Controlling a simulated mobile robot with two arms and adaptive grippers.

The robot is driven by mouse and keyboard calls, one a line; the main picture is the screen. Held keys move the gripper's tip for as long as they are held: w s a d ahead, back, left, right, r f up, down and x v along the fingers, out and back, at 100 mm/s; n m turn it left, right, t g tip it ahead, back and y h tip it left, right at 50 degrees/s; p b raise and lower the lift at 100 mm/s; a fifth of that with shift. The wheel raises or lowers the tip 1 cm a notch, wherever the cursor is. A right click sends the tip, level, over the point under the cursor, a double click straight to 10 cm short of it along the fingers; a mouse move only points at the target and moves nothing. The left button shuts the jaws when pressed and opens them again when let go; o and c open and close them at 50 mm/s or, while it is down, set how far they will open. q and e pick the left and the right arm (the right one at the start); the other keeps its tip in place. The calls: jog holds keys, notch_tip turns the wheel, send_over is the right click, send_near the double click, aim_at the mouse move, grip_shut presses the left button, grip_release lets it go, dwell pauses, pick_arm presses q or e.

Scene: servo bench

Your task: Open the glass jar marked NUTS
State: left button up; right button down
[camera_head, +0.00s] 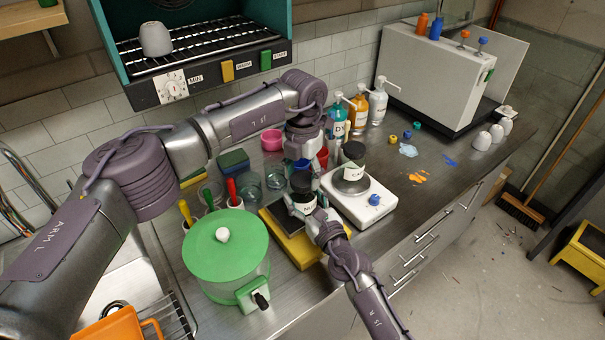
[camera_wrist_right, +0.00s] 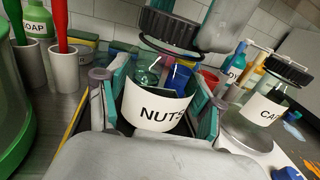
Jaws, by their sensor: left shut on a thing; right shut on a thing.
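The glass jar marked NUTS (camera_wrist_right: 158,112) stands at the middle of the bench, its white label facing the right wrist camera. My right gripper (camera_wrist_right: 160,105) is shut around the jar's body, with teal finger pads on both sides of the label. The jar's black ribbed lid (camera_wrist_right: 168,28) is above the glass in the right wrist view. My left gripper (camera_head: 302,166) comes down from above and is shut on the lid. In the head view my grippers partly hide the jar (camera_head: 305,202).
A second black-lidded jar (camera_head: 352,164) stands on a white scale (camera_head: 376,209) just right. A green-lidded pot (camera_head: 225,262) is close on the left. Drinking glasses (camera_head: 249,184), a red cup and pump bottles (camera_head: 377,103) crowd behind. The bench farther right has free room.

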pick_arm(q)
jog(key=n, duration=0.7)
jog(key=shift+n, duration=0.4)
pick_arm(e)
jog(key=shift+f, duration=0.15)
pick_arm(q)
jog(key=n, duration=0.4)
jog(key=shift+n, duration=0.4)
jog(key=n, duration=0.9)
jog(key=shift+n, duration=0.4)
jog(key=shift+r, duration=0.15)
jog(key=shift+r, duration=1)
